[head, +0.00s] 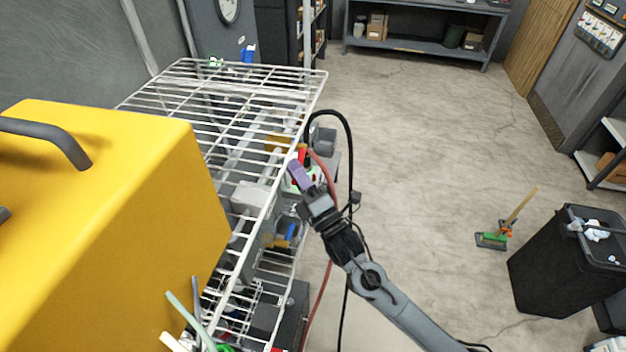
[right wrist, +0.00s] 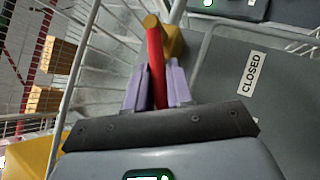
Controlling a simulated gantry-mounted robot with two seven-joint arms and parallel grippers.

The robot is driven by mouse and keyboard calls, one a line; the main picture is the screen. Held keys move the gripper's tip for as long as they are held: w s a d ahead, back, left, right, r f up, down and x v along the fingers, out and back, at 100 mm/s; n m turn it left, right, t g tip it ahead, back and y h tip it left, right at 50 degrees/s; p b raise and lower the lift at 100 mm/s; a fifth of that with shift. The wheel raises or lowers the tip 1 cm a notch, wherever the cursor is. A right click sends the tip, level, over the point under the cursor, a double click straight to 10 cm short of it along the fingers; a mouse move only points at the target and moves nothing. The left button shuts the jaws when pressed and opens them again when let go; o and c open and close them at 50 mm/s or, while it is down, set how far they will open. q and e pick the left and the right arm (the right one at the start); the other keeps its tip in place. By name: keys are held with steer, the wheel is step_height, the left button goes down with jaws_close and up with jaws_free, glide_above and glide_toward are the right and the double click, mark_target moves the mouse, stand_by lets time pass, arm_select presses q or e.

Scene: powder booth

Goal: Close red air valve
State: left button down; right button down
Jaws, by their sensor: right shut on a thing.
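The red air valve's lever (right wrist: 155,62) stands between my right gripper's purple fingers in the right wrist view. A brass-coloured valve body (right wrist: 174,42) is at the lever's far end. In the head view, a small bit of the red lever (head: 302,155) shows just beyond the fingertips. My right gripper (head: 299,174) is shut on the lever, at the right side of the white wire rack. Its fingers also show in the right wrist view (right wrist: 158,88). The fingers hide part of the lever. My left gripper is out of view.
A grey panel marked CLOSED (right wrist: 252,72) is right of the valve. The wire rack (head: 300,90) and a large yellow box (head: 110,220) fill the left. A black hose (head: 349,135) and red hose (head: 325,280) hang near my right arm.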

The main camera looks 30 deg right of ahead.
steer(key=w+d+f+n+g+y+b, duration=0.1)
steer(key=w+d+n+g+y+b, duration=0.1)
steer(key=n+y+b, duration=0.8)
steer(key=w+d+f+n+g+y+b, duration=0.1)
steer(key=n+g+y+b, duration=0.4)
steer(key=n+y+b, duration=0.5)
steer(key=d+f+n, duration=0.1)
steer(key=n, duration=0.4)
steer(key=shift+w+f+n+g+y, duration=0.25)
steer(key=shift+w+n+g+y, duration=0.05)
steer(key=shift+w, duration=0.1)
steer(key=shift+d, duration=0.1)
steer(key=c, duration=1.2)
jaws_free()
steer(key=shift+c, duration=0.2)
steer(key=shift+o, duration=0.6)
